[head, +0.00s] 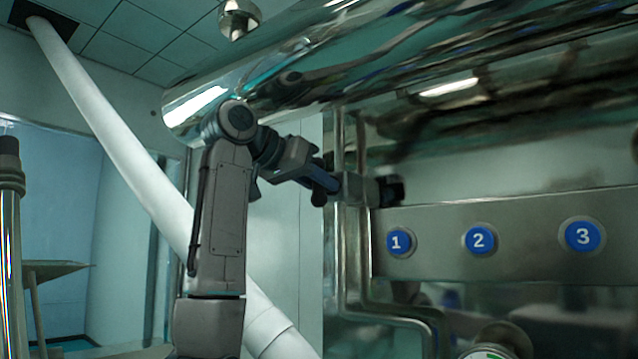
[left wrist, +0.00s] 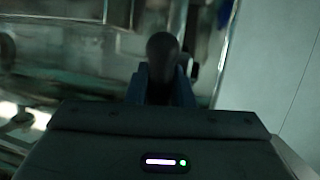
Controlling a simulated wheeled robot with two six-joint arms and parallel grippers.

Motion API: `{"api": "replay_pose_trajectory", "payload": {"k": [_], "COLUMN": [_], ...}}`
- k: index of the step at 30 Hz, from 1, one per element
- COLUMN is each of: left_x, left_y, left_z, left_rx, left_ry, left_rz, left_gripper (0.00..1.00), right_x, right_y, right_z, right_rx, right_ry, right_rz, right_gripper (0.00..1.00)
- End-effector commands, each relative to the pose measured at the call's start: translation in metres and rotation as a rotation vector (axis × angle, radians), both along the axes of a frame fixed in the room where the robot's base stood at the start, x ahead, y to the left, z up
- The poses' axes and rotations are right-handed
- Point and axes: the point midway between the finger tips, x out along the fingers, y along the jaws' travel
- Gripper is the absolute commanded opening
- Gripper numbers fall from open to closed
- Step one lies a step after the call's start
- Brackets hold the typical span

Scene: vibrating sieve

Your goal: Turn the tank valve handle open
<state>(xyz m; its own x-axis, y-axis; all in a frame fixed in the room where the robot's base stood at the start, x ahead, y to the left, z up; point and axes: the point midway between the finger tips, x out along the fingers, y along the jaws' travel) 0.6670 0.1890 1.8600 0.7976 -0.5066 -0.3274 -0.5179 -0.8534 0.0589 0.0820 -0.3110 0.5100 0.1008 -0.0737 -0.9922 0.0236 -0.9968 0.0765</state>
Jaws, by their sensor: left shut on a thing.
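My left gripper (head: 328,183) is at the steel pipework beside the button panel, at about mid-height in the head view. In the left wrist view its two dark fingers (left wrist: 163,88) are closed around a dark, rounded handle (left wrist: 162,47), which I take for the tank valve handle. The fingers hide part of the handle. A steel fitting (head: 352,190) and a dark part (head: 390,188) lie just right of the gripper in the head view. How far the handle is turned I cannot tell. My right gripper is not in view.
A large shiny steel tank (head: 400,60) hangs overhead. A steel panel (head: 440,260) with blue buttons numbered 1 (head: 396,242), 2 (head: 478,240) and 3 (head: 583,236) is at the right. A thick white pipe (head: 120,130) runs diagonally behind my left arm.

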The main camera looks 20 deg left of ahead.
Motion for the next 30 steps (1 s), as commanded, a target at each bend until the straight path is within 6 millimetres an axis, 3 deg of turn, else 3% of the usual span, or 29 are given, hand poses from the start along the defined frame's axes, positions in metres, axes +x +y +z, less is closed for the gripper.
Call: {"api": "replay_pose_trajectory", "payload": {"k": [21,22,24,25,30], "left_x": [0.0,0.0,0.0,0.0,0.0001], "left_y": [0.0001,0.0002,0.0002,0.0001,0.0002], "left_z": [0.0,0.0,0.0,0.0001,0.0001], "left_rx": [0.072,0.072,0.072,0.071,0.071], "left_ry": [-0.027,-0.027,-0.027,-0.027,-0.027], "left_rz": [0.0,0.0,0.0,0.0,0.0], "left_gripper": [0.0,0.25,0.38,0.42,0.42], "right_x": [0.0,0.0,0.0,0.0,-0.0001], "right_y": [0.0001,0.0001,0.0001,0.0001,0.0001], "right_z": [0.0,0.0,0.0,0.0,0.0], "right_rx": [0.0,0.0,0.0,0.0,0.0], "right_ry": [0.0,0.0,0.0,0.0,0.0], "right_rz": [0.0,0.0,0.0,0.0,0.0], "right_gripper": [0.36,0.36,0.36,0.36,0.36]}}
